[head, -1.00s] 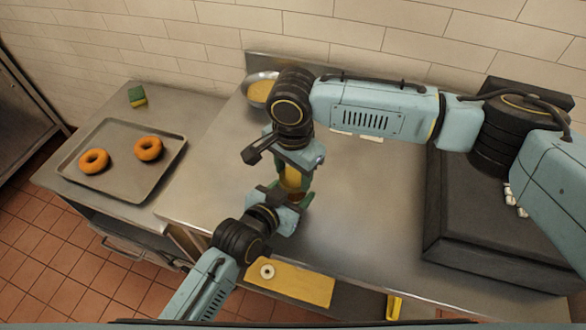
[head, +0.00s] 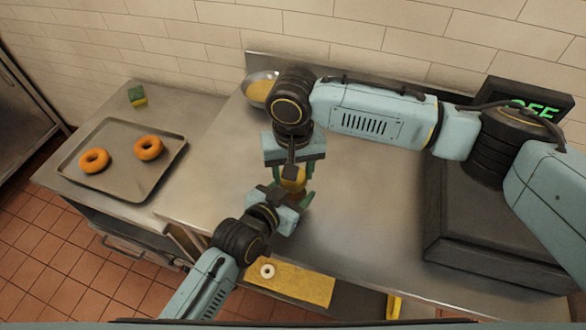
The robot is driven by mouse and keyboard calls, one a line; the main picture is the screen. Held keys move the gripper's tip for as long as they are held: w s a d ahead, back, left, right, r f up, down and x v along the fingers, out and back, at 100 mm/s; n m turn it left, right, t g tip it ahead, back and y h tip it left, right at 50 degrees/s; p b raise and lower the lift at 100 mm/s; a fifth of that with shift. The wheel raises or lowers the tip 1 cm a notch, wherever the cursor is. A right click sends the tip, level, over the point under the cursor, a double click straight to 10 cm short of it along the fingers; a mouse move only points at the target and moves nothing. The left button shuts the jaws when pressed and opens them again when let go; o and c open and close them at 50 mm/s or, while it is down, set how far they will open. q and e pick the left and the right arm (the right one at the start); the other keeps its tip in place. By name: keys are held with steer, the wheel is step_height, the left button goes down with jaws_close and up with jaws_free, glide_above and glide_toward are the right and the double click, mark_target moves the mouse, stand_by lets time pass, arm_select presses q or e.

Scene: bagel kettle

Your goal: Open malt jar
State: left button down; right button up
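The malt jar (head: 293,184) shows as a small yellow and brown shape between my two grippers, above the front edge of the steel counter. Most of it is hidden by them. My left gripper (head: 292,200) comes from the lower left, with its fingers around the jar's lower part, and appears shut on it. My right gripper (head: 292,171) points down from above, its green fingers on either side of the jar's top. I cannot tell whether these fingers press on the lid or stand slightly apart from it.
A steel bowl of yellow grain (head: 259,88) stands at the back wall. A tray (head: 120,182) with two bagels (head: 148,148) and a sponge (head: 137,96) are on the left table. A dark appliance (head: 500,235) with a green-lit display (head: 535,108) is at right. A yellow board (head: 300,284) lies low in front.

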steer(key=o, duration=1.1)
step_height(320, 180, up, 4)
steer(key=shift+r, duration=0.25)
steer(key=shift+c, duration=0.4)
steer(key=shift+r+m, duration=0.75)
steer(key=shift+m, duration=0.35)
steer(key=r+m, duration=0.1)
steer(key=m, duration=0.2)
steer(key=shift+r, duration=0.35)
steer(key=shift+f, duration=3.9)
